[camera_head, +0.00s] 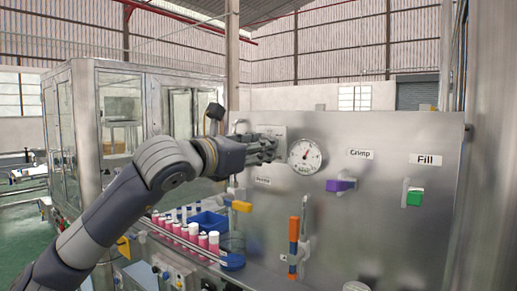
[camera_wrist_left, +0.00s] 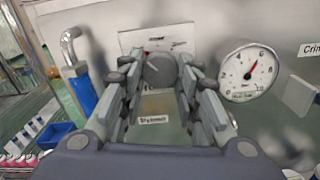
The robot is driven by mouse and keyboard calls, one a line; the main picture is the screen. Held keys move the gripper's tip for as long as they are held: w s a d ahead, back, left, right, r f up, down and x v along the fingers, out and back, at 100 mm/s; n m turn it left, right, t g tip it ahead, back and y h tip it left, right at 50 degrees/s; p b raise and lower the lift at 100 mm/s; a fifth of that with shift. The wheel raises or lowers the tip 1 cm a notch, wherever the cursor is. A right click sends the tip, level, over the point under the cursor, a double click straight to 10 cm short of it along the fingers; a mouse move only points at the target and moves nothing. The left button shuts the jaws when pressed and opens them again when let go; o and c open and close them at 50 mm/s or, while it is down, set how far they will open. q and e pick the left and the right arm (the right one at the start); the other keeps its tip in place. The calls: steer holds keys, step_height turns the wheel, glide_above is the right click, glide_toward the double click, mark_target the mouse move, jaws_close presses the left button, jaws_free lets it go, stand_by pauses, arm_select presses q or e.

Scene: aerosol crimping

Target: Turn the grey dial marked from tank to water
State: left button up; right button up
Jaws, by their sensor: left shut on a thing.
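The grey dial (camera_wrist_left: 160,71) sits on a pale plate (camera_wrist_left: 134,39) on the metal panel, in the left wrist view. A mark shows on its face, pointing up and left. My left gripper (camera_wrist_left: 160,78) has its fingers on both sides of the dial and is shut on it. In the head view my left gripper (camera_head: 272,148) reaches the panel (camera_head: 330,124) from the left and hides the dial. The plate's lettering is too small to read, so I cannot tell which marking the dial faces. My right gripper is not in view.
A round gauge (camera_head: 305,155) is right of the gripper. Purple (camera_head: 341,185), green (camera_head: 414,197) and yellow (camera_head: 242,206) handles stick out from the panel. An orange and blue lever (camera_head: 294,246) stands below. Pink cans (camera_head: 203,240) and a blue bin (camera_head: 207,222) are under my arm.

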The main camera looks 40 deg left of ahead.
arm_select(q)
steer(key=shift+a+r+m, duration=0.1)
steer(key=shift+a+m, duration=0.05)
steer(key=shift+m, duration=3.75)
steer(key=o, duration=1.1)
steer(key=shift+c, duration=0.2)
